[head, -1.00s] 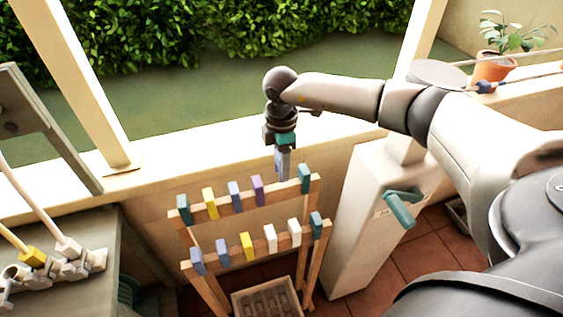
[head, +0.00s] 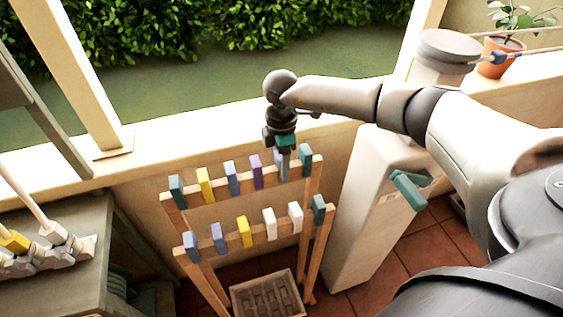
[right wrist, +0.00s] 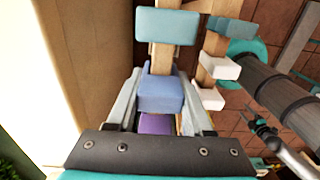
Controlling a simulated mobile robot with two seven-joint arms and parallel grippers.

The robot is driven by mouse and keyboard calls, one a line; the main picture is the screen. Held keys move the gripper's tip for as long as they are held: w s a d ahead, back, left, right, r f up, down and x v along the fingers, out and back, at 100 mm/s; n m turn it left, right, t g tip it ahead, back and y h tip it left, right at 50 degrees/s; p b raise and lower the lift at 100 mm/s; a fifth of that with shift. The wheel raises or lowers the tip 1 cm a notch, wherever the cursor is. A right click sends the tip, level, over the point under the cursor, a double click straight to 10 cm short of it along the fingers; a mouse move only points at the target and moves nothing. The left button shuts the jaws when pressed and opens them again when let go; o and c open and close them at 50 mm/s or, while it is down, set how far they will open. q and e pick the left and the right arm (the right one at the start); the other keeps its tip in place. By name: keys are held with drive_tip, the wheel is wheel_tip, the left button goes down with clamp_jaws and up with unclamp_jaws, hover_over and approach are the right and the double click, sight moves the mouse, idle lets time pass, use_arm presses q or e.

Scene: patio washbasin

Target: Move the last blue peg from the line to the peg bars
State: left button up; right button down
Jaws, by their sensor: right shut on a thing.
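My right gripper (head: 284,165) points down at the upper peg bar (head: 216,190) of a wooden rack. It is shut on a blue peg, which shows clearly between the fingers in the right wrist view (right wrist: 160,92). The peg is at the bar, between a purple peg (head: 256,171) and a teal peg (head: 305,162); whether it is fully seated I cannot tell. The lower peg bar (head: 206,244) carries blue, yellow, white and teal pegs. My left gripper is not in view.
A slatted crate (head: 267,297) stands under the rack. A pale cabinet with a teal handle (head: 408,190) is right of it. A bench (head: 60,270) with nozzle-like fittings is at left. A ledge (head: 200,135) runs behind, and a potted plant (head: 499,50) stands at upper right.

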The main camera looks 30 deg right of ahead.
drive_tip(key=shift+c, duration=1.1)
unclamp_jaws()
wheel_tip(320, 180, up, 8)
drive_tip(key=p, duration=0.7)
drive_tip(key=shift+r+p, duration=0.1)
drive_tip(key=shift+p, duration=0.3)
